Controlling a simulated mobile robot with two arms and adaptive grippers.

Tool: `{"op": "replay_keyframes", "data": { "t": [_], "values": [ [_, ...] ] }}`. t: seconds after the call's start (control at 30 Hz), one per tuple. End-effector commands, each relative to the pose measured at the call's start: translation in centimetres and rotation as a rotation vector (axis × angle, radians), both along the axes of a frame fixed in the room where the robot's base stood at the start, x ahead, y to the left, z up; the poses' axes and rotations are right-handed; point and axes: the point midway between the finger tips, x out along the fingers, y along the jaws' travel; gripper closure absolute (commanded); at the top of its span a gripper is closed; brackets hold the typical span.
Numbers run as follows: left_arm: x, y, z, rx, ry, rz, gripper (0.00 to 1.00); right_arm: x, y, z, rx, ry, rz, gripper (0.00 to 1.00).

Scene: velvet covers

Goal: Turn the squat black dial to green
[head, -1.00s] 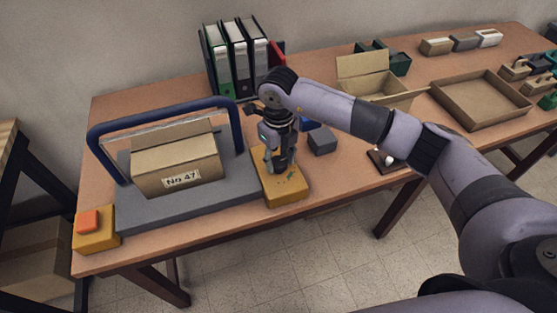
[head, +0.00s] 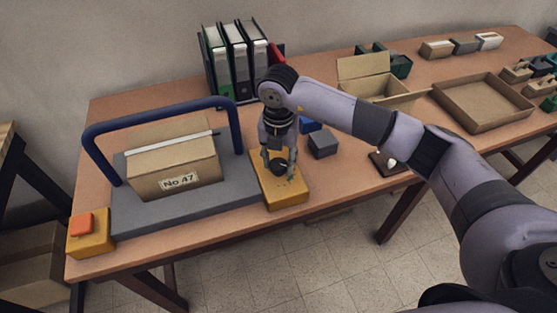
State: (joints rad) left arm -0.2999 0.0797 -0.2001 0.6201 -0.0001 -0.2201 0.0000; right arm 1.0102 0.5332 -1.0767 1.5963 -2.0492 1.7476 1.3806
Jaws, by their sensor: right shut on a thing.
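The squat black dial (head: 279,167) sits on top of a yellow box (head: 288,199) at the right end of a grey base. My right gripper (head: 278,170) points straight down over the box and is shut on the dial, with fingers on either side of it. Small green marks (head: 291,181) show on the box top beside the dial. The fingers hide part of the dial, and I cannot tell where its pointer stands. My left gripper is not in view.
The grey base (head: 200,205) carries a blue arched frame (head: 160,108) over a cardboard box (head: 176,170) labelled No 47. A yellow block with an orange button (head: 82,223) is at its left end. Binders (head: 240,62), a grey block (head: 322,144) and an open carton (head: 374,87) stand nearby.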

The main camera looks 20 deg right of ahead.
Motion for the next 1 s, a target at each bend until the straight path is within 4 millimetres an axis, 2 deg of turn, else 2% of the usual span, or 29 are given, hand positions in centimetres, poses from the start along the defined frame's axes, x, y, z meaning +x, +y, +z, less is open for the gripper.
{"op": "replay_keyframes", "data": {
  "t": [0.33, 0.87, 0.9, 1.0],
  "values": [
    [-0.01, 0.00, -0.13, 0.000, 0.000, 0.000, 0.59, 0.08, -0.03, 0.10, 0.000, -0.004, -0.140, 0.89],
    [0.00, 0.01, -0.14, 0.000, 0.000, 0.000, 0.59, 0.10, -0.03, 0.13, 0.000, -0.004, -0.163, 0.89],
    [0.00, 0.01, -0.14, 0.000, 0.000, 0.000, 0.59, 0.11, -0.02, 0.13, 0.000, -0.004, -0.163, 0.60],
    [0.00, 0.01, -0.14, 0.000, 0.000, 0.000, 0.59, 0.09, -0.02, 0.11, 0.001, -0.003, -0.162, 0.53]
  ]
}}
